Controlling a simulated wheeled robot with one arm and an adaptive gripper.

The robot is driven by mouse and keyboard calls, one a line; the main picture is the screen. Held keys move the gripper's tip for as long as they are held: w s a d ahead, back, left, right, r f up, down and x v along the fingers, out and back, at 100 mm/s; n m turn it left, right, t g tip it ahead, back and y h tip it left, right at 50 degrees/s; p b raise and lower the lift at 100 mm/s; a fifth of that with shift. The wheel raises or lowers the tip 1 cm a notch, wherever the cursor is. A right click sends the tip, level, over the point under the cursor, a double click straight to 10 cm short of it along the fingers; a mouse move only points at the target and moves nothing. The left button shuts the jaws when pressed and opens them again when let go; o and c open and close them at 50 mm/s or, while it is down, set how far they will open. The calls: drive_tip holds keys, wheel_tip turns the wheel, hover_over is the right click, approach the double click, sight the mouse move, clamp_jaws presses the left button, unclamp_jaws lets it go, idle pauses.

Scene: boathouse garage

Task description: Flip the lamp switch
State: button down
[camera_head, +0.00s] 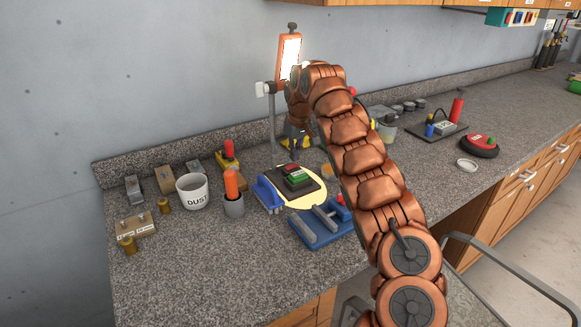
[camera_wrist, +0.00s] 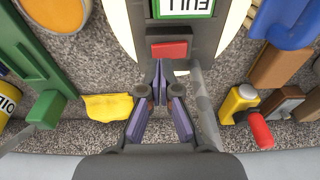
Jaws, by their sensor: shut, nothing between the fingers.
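The lamp (camera_head: 288,55) is an orange work light with a lit white panel, on a grey pole (camera_head: 271,125) at the back of the counter. Below it, a dark block (camera_head: 308,187) carries a red part and a green part on top. In the wrist view, this block shows a red rocker or button (camera_wrist: 169,49) and a green-edged label reading FULL (camera_wrist: 185,8). I cannot tell for sure which part is the lamp switch. My gripper (camera_wrist: 160,75) is shut and empty, its tips just below the red part in that view; contact is unclear.
A blue tool (camera_head: 320,225), a DUST cup (camera_head: 193,191) and a grey cup with an orange handle (camera_head: 234,206) crowd the counter nearby. In the wrist view, a yellow-and-red tool (camera_wrist: 243,100) lies right.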

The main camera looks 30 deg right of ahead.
sight(295, 165)
drive_tip(key=shift+f+b, duration=1.15)
drive_tip(key=shift+b, duration=0.15)
idle(1.0)
drive_tip(key=shift+r, duration=0.1)
drive_tip(key=shift+r+p, duration=1.7)
drive_tip(key=shift+r, duration=1.75)
